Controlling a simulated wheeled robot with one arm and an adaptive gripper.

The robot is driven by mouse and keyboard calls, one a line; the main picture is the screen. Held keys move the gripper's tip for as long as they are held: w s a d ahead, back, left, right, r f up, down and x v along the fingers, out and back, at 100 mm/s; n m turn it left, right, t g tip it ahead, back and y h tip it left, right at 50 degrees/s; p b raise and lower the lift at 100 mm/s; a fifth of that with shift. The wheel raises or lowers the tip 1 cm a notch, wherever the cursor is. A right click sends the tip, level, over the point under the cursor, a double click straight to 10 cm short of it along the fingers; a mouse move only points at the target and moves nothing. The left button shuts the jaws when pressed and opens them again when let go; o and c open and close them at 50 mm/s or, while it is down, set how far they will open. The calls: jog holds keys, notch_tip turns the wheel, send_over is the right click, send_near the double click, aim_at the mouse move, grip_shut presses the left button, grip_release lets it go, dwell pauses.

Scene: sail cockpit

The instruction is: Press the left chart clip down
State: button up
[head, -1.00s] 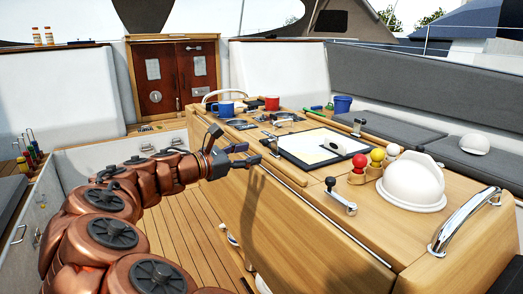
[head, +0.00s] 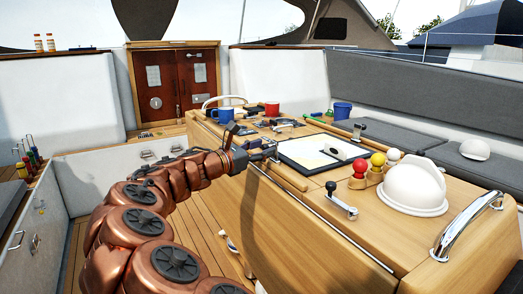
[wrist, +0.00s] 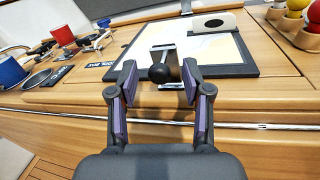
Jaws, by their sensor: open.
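The left chart clip (wrist: 158,73), with a black ball knob and silver metal parts, sits at the near edge of the chart board (wrist: 222,71) in the wrist view. My gripper (wrist: 159,82) is open, with its purple-padded fingers on either side of the knob. I cannot tell whether a finger touches it. In the head view my gripper (head: 256,144) reaches the left edge of the chart board (head: 303,152), and it largely hides the clip there.
Blue and red mugs (head: 272,109) stand beyond the board. A white object (wrist: 210,22) lies on the chart. To the right are a lever with a black knob (head: 331,186), coloured balls (head: 377,160), a white dome (head: 412,188) and a chrome rail (head: 466,222).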

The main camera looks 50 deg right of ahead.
jog(key=shift+d, duration=0.1)
jog(key=shift+c, duration=0.3)
grip_shut()
jog(key=shift+r+p, duration=0.15)
jog(key=shift+p, duration=0.3)
